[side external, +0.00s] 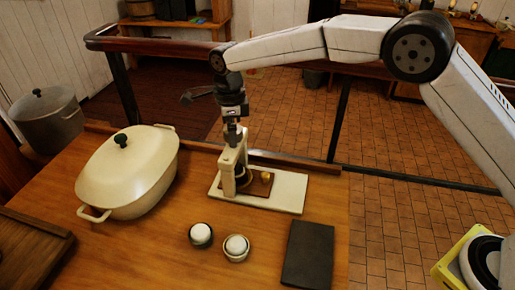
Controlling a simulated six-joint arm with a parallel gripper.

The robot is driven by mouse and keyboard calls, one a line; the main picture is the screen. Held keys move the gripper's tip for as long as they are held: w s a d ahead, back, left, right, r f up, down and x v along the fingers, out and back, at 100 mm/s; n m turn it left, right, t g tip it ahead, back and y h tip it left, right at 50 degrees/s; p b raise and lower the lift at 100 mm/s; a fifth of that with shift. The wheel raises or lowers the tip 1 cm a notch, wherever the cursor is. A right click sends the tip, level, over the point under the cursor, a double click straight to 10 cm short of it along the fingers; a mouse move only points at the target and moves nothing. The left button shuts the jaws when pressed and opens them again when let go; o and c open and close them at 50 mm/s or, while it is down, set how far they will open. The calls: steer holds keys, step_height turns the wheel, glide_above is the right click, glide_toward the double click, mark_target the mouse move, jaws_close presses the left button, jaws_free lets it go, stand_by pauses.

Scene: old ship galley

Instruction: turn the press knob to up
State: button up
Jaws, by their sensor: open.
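The press (287,196) stands on the wooden table, with a flat white base and a pale upright frame at its left end. A brown plate with a small yellow round part lies on the base; I cannot tell whether that part is the knob. My gripper (233,140) points straight down at the top of the upright frame. It is open, but its fingers are small and dark here. I cannot tell whether they touch the press. No knob is clearly visible at the top, and its setting cannot be read.
A large cream lidded pot (128,178) stands left of the press. Two small cups with white round contents, a left one (201,241) and a right one (236,254), and a dark flat slab (308,254) lie in front. A wooden rail (160,45) runs behind the table.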

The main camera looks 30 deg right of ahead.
steer(key=c, duration=1.2)
